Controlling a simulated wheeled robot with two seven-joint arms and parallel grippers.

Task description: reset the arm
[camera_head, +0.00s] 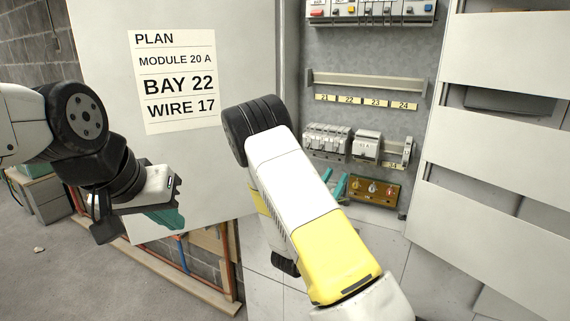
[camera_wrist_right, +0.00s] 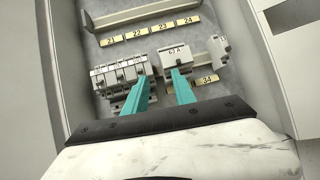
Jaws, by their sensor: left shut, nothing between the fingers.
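My left gripper (camera_head: 168,218) hangs at the left of the head view, in front of the white door, with its teal fingers shut and empty. My right arm (camera_head: 295,190) reaches across the middle of the head view into the cabinet. The teal fingers of my right gripper (camera_head: 337,186) show beyond it, partly hidden by the arm. In the right wrist view my right gripper (camera_wrist_right: 160,78) is open, with a clear gap between its fingers. Its right fingertip overlaps the module marked 63 A (camera_wrist_right: 176,56); I cannot tell whether they touch.
A row of grey modules (camera_wrist_right: 118,75) sits left of the 63 A module. An empty rail (camera_head: 365,82) runs above labels 21 to 24. A plan sheet (camera_head: 176,82) reads bay 22, wire 17. A slatted white panel (camera_head: 500,135) bounds the right side.

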